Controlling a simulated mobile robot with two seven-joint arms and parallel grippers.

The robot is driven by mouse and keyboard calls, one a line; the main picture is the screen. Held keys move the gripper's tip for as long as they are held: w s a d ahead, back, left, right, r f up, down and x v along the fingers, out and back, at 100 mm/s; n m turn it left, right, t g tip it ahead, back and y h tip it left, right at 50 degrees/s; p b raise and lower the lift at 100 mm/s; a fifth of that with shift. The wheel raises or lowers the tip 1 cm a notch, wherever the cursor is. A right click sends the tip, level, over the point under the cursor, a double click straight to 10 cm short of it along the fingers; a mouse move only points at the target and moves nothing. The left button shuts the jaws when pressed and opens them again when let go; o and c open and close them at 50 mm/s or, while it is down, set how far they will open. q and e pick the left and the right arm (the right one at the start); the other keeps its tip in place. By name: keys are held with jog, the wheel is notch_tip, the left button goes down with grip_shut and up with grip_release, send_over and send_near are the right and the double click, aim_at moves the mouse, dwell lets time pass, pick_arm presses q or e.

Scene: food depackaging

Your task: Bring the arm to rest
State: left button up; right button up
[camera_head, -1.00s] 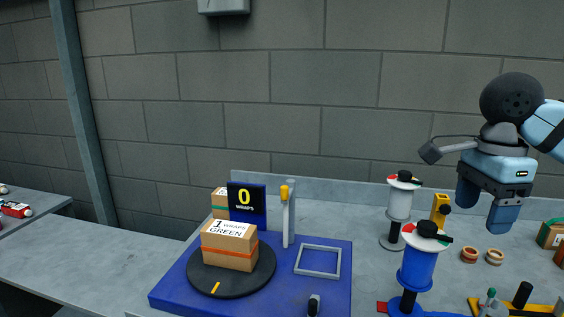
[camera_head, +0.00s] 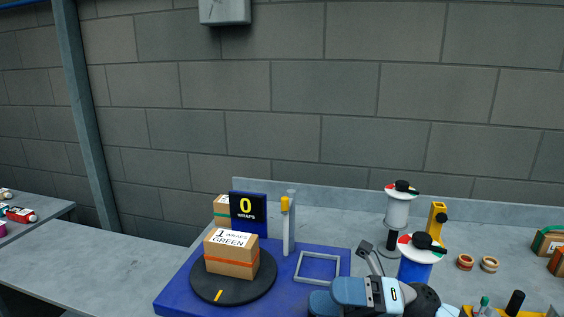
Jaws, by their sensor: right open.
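My right gripper (camera_head: 318,302) is low at the bottom of the head view, pointing left over the front right part of the blue machine base (camera_head: 178,290). It is open, and I see nothing between its fingers. A box labelled "1 wraps green" (camera_head: 228,268) with an orange band sits on the black turntable (camera_head: 262,285), apart from the gripper. The sign (camera_head: 246,226) behind the box reads 0 wraps. My left gripper is not in view.
A blue spool (camera_head: 412,270) stands just behind my right arm, partly hidden by it. A square frame (camera_head: 318,267) lies on the base.

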jog(key=w+d+f+m+t+h+p, duration=0.1)
jog(key=d+f+m+t+h, duration=0.3)
jog(key=f+m+t, duration=0.75)
jog(key=w+d+f+m+t+h+p, duration=0.15)
jog(key=f+m+t+h, duration=0.55)
jog(key=m, duration=1)
jog(key=s+d+f+m+g+h, duration=0.2)
jog(key=s+d+f+m+h, duration=0.1)
jog(key=s+f+m, duration=0.3)
jog(key=s+d+f+m+g+h, duration=0.2)
jog(key=s+f+m, duration=0.4)
jog(key=s+f, duration=0.5)
jog(key=shift+d+f+g+h+p, duration=0.45)
jog(key=shift+d+h, duration=0.3)
jog(key=shift+h, duration=0.45)
